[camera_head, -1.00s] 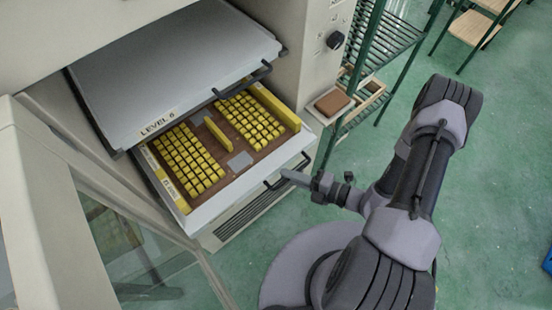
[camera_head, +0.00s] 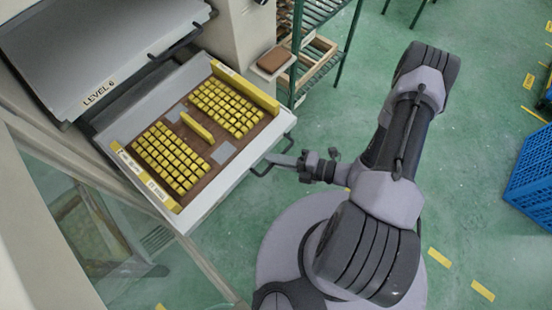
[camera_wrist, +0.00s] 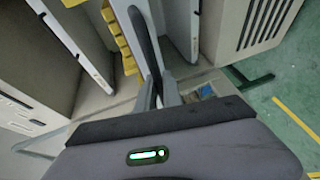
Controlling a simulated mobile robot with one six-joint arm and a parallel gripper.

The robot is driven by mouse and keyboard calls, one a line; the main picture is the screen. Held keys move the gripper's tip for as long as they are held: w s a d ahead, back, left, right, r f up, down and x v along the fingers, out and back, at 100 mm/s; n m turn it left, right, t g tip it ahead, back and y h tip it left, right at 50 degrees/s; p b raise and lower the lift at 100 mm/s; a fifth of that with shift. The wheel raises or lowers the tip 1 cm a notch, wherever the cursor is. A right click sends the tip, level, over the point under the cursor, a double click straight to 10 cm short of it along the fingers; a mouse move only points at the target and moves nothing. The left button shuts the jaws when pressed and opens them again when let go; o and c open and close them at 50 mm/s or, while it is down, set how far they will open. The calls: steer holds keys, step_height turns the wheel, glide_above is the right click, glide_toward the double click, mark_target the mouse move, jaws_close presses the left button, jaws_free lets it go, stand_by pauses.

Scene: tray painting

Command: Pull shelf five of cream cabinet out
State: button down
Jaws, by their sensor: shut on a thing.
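The cream cabinet (camera_head: 238,32) stands at the upper left in the head view. Below its shelf labelled LEVEL 6 (camera_head: 120,60), a grey-white shelf (camera_head: 282,126) is pulled well out. Its own label is too small to read. It carries a brown board (camera_head: 215,158) with two blocks of small yellow pieces. My gripper (camera_head: 276,163) is at this lower shelf's dark front handle (camera_head: 258,172). In the wrist view my gripper (camera_wrist: 157,88) is shut on the dark handle bar, which runs up between the fingers.
A green rack (camera_head: 322,62) with trays stands behind the cabinet's right side. A glass-paned cream door (camera_head: 85,240) is open at lower left. A blue crate (camera_head: 530,175) is at the far right. The green floor between is clear.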

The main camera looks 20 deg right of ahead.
steer(key=c, duration=1.8)
jaws_free()
steer(key=shift+o, duration=0.2)
steer(key=p+v, duration=0.2)
steer(key=v, duration=1.5)
steer(key=shift+d, duration=0.2)
steer(key=shift+s, duration=0.1)
